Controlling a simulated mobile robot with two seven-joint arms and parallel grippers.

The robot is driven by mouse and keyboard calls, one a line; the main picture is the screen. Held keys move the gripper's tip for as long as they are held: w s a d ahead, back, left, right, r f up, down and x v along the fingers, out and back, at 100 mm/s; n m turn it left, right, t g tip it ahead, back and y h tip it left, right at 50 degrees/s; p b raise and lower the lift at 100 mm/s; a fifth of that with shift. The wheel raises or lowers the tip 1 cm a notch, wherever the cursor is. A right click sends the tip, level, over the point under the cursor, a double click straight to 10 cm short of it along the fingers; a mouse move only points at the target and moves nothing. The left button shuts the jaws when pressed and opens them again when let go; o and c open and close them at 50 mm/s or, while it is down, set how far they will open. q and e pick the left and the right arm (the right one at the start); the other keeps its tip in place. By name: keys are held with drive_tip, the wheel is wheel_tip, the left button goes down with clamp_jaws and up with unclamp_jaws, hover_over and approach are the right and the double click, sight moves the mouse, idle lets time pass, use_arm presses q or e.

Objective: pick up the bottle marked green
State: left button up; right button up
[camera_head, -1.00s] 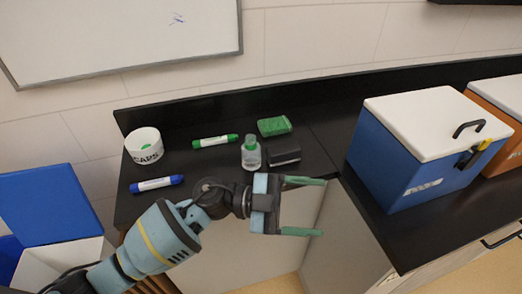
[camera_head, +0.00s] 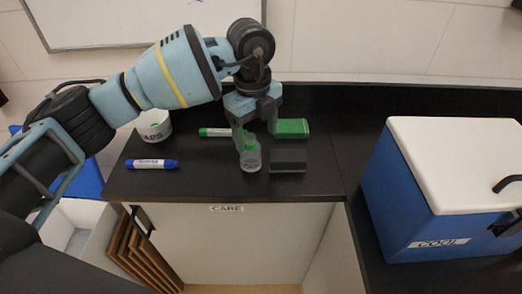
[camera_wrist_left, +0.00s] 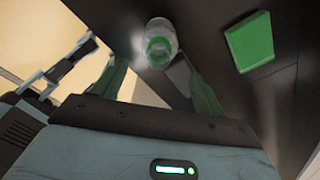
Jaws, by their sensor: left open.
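A small clear bottle with a green top (camera_head: 250,158) stands upright on the black counter near its front edge. In the left wrist view its round green top (camera_wrist_left: 158,46) shows just beyond the fingertips. My left gripper (camera_head: 254,137) points down at the bottle, with its green fingers open and nothing held. Its fingers also show in the left wrist view (camera_wrist_left: 152,68), one on each side of the line to the bottle. The bottle does not appear to be gripped. My right gripper is not in view.
A dark block (camera_head: 288,161) lies close right of the bottle, with a green block (camera_head: 291,128) behind it. A green marker (camera_head: 214,132), a blue marker (camera_head: 152,164) and a white caps tub (camera_head: 154,125) lie left. A blue cool box (camera_head: 415,215) stands right.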

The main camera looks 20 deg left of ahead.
sight(251, 150)
use_arm(q)
drive_tip(key=shift+w+a+r+y, duration=0.3)
drive_tip(key=shift+w+a, duration=0.1)
drive_tip(key=shift+a, duration=0.05)
drive_tip(key=shift+a+r, duration=0.15)
drive_tip(key=shift+a, duration=0.05)
drive_tip(key=shift+s+a+f, duration=0.1)
drive_tip(key=shift+f, duration=1.85)
drive_tip(key=shift+s+a+f, duration=0.1)
drive_tip(key=shift+f, duration=1.85)
drive_tip(key=c, duration=1.1)
drive_tip(key=shift+o, duration=0.2)
drive_tip(key=shift+r, duration=0.1)
